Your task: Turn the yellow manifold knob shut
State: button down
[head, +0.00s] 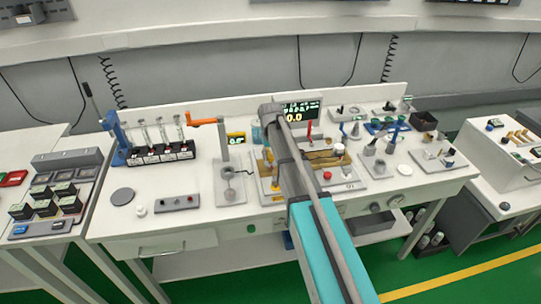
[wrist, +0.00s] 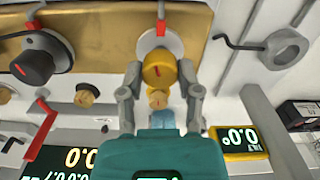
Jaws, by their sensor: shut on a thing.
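In the wrist view the yellow manifold knob (wrist: 158,66) sits at the edge of the brass manifold block (wrist: 110,25), with a small red mark on its face. My gripper (wrist: 160,78) has one finger on each side of this knob and is shut on it.
In the wrist view a black knob (wrist: 33,66) and a red lever (wrist: 46,108) are to the left. A grey ring with a bent black rod (wrist: 285,48) is at right. A yellow-framed display (wrist: 240,140) is near my gripper's right side.

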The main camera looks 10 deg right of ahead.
jog(key=shift+m, duration=1.7)
jog(key=shift+c, duration=1.5)
grip_release()
jog(key=shift+n, duration=0.3)
